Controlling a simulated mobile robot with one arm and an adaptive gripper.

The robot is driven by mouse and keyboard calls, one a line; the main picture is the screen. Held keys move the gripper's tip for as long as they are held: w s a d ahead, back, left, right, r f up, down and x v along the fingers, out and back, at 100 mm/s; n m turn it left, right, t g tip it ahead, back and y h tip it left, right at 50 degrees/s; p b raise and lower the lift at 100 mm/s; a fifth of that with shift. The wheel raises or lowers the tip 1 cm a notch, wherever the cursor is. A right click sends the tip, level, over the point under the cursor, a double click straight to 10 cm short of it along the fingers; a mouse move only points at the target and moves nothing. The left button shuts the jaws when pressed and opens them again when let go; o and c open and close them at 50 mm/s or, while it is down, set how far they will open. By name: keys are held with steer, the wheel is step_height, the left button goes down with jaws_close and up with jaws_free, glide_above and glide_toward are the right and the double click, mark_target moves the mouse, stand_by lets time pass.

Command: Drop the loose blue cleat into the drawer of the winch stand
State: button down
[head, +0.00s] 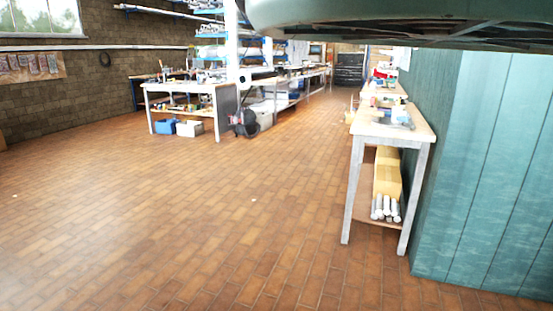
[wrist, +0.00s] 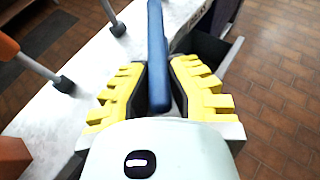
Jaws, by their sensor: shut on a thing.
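In the wrist view my gripper (wrist: 158,78) has its yellow-backed fingers shut on a long, narrow blue cleat (wrist: 156,35). The cleat sticks out beyond the fingertips toward the top of the picture. Beneath and to the left is the pale, worn top of what looks like the winch stand (wrist: 85,80). At its right edge a drawer (wrist: 233,52) stands pulled out, with a dark inside partly hidden by the right finger. The cleat is left of the drawer opening in the picture. The head view shows neither the gripper nor the cleat.
On the stand top are an orange part with a grey rod (wrist: 32,65), another dark-footed rod (wrist: 116,24) and an orange-brown block (wrist: 13,155). In the head view a workbench (head: 395,131) stands beside a teal wall (head: 490,170). The tiled floor (head: 190,220) is largely clear.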

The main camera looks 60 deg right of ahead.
step_height(320, 180, down, 5)
steer(key=b, duration=0.4)
steer(key=shift+f, duration=0.15)
steer(key=c, duration=1)
jaws_free()
steer(key=shift+d, duration=0.1)
steer(key=v, duration=0.7)
